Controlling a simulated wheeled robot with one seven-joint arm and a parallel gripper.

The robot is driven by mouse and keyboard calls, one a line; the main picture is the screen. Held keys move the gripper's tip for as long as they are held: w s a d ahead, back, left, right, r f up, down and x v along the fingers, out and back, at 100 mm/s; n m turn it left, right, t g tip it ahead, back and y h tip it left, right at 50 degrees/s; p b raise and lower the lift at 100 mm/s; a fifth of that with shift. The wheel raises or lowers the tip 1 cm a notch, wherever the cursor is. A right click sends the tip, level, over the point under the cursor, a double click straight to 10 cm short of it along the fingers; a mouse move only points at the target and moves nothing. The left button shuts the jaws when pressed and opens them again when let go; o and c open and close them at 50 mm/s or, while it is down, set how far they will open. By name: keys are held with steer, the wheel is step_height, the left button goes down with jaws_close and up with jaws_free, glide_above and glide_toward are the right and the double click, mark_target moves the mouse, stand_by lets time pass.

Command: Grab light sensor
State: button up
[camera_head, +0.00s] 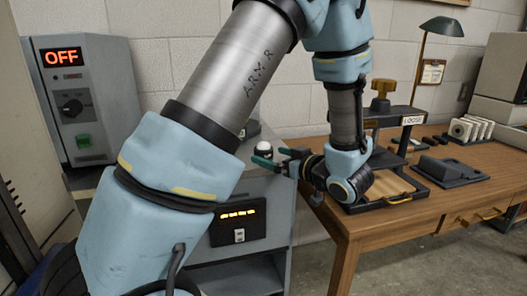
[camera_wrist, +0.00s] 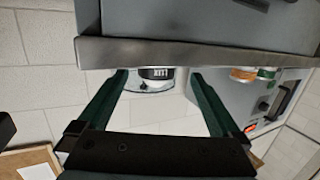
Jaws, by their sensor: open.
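The light sensor, a small black body with a white dome (camera_head: 264,149), stands on the grey cabinet top in the head view. In the wrist view a black and white round body with a partly readable label (camera_wrist: 157,73) shows between my fingertips, partly cut off by a grey edge; it looks like the same sensor. My gripper (camera_head: 273,157) has its dark green fingers spread and reaches in from the right, close to the sensor. In the wrist view the fingers (camera_wrist: 158,84) lie on either side of it with gaps. I cannot tell any contact.
A grey cabinet (camera_head: 270,215) with a lit display stands below. A wooden table (camera_head: 440,205) at right holds a press (camera_head: 382,105), a dark block (camera_head: 450,170) and a rack of white discs (camera_head: 470,130). A grey box reading OFF (camera_head: 85,95) stands left.

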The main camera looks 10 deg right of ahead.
mark_target(270, 153)
steer(key=p+x, duration=0.1)
steer(key=x, duration=0.4)
steer(key=shift+w+d+r, duration=0.1)
steer(key=shift+d+r, duration=0.05)
steer(key=shift+d, duration=0.05)
steer(key=shift+c, duration=0.4)
steer(key=c, duration=1.4)
